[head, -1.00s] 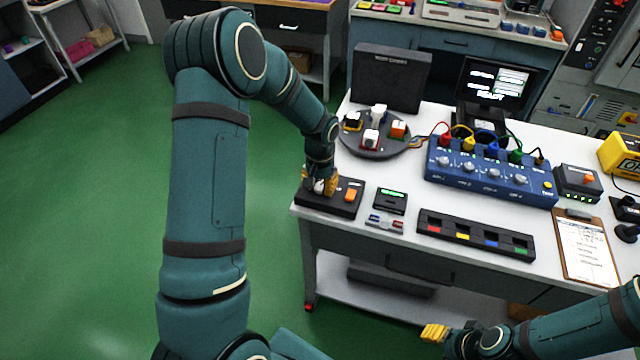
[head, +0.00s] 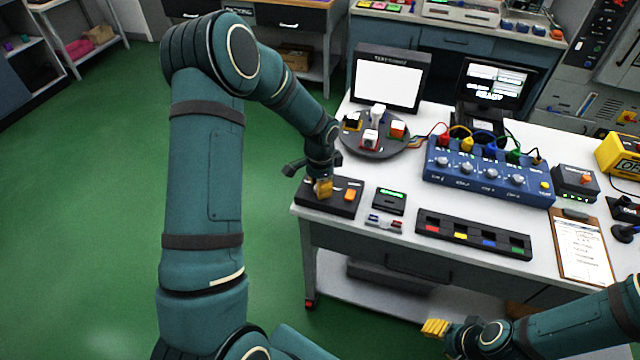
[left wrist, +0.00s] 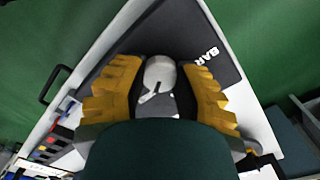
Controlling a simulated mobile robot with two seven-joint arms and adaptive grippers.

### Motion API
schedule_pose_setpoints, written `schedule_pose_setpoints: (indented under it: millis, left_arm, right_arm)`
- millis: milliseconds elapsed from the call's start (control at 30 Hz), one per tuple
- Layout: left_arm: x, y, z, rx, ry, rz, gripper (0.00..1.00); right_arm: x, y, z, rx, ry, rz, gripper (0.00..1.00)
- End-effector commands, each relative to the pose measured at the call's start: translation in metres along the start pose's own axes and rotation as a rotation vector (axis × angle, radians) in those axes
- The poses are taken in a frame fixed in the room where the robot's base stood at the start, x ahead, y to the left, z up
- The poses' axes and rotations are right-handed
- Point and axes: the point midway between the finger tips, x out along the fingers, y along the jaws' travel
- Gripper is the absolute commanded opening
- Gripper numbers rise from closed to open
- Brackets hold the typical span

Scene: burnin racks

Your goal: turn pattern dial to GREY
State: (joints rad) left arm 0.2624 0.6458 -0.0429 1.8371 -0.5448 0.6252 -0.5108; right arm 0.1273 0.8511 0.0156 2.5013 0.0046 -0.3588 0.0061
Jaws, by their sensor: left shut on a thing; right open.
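The pattern dial (left wrist: 160,75) is a pale round knob with a pointer, on a black control box (head: 342,208) at the bench's front left corner. Its pointer is toward the lower left in the left wrist view. Lettering "BAR" is legible on the box beside it; other labels are hidden by my gripper. My left gripper (head: 323,188) is shut on the dial, with yellow fingers on both sides in the left wrist view (left wrist: 157,100). The display (head: 388,84) behind shows plain white. My right gripper (head: 434,328) is open and empty, in front of the bench.
An orange button (head: 350,195) sits on the box, right of my left gripper. A round dark tray (head: 372,152) with several small blocks stands behind. A blue panel (head: 488,180) with several knobs and cables and a black slotted strip (head: 475,240) lie right.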

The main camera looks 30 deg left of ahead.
Motion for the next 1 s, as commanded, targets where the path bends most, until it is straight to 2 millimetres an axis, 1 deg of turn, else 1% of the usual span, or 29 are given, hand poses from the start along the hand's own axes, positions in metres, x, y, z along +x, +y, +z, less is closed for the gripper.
schedule_pose_setpoints:
  millis: [200, 600, 633, 667, 700, 733, 1000]
  left_arm:
    - [0.0013, 0.0011, 0.0004, 0.037, -0.002, 0.003, 0.00]
    - [0.0016, 0.0013, 0.0005, 0.042, -0.003, 0.003, 0.00]
    - [0.0016, 0.0013, 0.0005, 0.042, -0.003, 0.003, 0.39]
    - [0.0016, 0.0013, 0.0005, 0.042, -0.003, 0.003, 0.49]
    - [0.0015, 0.0012, 0.0005, 0.042, -0.003, 0.003, 0.63]
    - [0.0014, 0.0012, 0.0005, 0.042, -0.002, 0.003, 0.66]
    - [0.0002, 0.0004, 0.0001, 0.040, -0.001, 0.001, 0.66]
  right_arm:
    - [-0.0007, -0.0003, -0.0005, 0.000, 0.001, 0.000, 0.47]
    - [-0.0007, -0.0003, -0.0006, 0.000, 0.001, 0.000, 0.47]
    - [-0.0007, -0.0003, -0.0006, 0.000, 0.001, 0.000, 0.47]
    - [-0.0007, -0.0003, -0.0005, 0.000, 0.001, 0.000, 0.47]
    - [-0.0007, -0.0003, -0.0005, 0.000, 0.001, 0.000, 0.47]
    - [-0.0007, -0.0003, -0.0005, 0.000, 0.001, 0.000, 0.47]
    - [-0.0008, -0.0004, -0.0005, 0.000, 0.001, 0.000, 0.47]
